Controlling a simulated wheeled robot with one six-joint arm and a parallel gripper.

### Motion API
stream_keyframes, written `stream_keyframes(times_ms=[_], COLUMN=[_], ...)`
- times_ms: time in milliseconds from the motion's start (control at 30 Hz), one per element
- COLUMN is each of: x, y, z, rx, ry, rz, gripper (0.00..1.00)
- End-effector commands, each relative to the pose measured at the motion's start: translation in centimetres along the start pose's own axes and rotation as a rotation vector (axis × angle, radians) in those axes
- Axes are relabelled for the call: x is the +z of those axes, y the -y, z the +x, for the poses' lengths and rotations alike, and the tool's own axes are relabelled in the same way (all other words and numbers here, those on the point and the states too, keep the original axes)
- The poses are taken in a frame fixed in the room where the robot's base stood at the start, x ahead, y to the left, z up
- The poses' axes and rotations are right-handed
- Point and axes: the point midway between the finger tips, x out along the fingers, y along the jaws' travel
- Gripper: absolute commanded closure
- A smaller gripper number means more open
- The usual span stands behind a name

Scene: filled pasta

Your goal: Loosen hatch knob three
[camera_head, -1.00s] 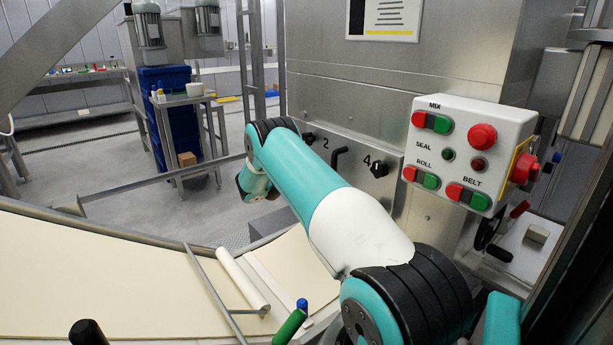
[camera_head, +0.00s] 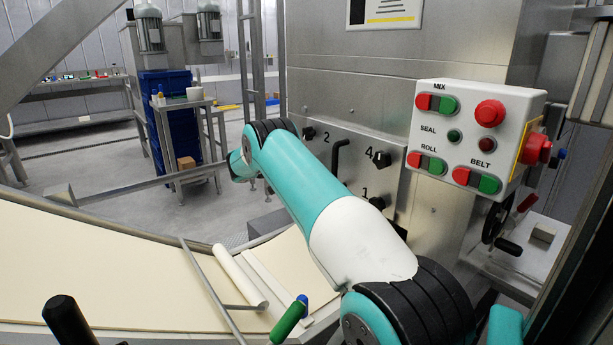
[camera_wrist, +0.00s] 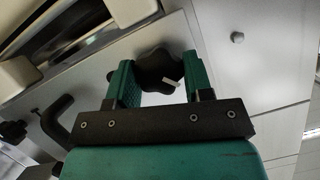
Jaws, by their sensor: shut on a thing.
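In the wrist view my gripper (camera_wrist: 158,76) is shut on a black lobed knob (camera_wrist: 158,62), with one green finger on each side of it. A small white mark shows on the knob's near edge. No number label is readable there. In the head view my gripper and this knob are hidden behind my arm. The steel hatch (camera_head: 358,150) shows the knob by label 2 (camera_head: 309,133), the knob by label 4 (camera_head: 382,159) and a lower right knob (camera_head: 377,203) whose label looks like 1. No label 3 is visible.
A black hatch handle (camera_head: 339,155) stands between the knobs and shows in the wrist view (camera_wrist: 52,118). A control box (camera_head: 478,138) with red and green buttons is at the right. Dough sheet (camera_head: 90,270) and a roller (camera_head: 238,272) lie below left.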

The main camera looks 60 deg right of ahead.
Motion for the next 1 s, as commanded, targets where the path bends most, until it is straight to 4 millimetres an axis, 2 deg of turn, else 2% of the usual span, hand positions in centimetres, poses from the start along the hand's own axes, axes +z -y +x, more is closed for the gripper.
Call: stream_keyframes(times_ms=[200, 400, 1000], x=[0.28, 0.23, 0.10], y=[0.06, 0.11, 0.21], z=[0.06, 0.04, 0.00], rx=[0.073, 0.108, 0.152], ry=[0.000, 0.000, -0.001], rz=[-0.170, -0.258, -0.368], gripper=[0.77, 0.77, 0.77])
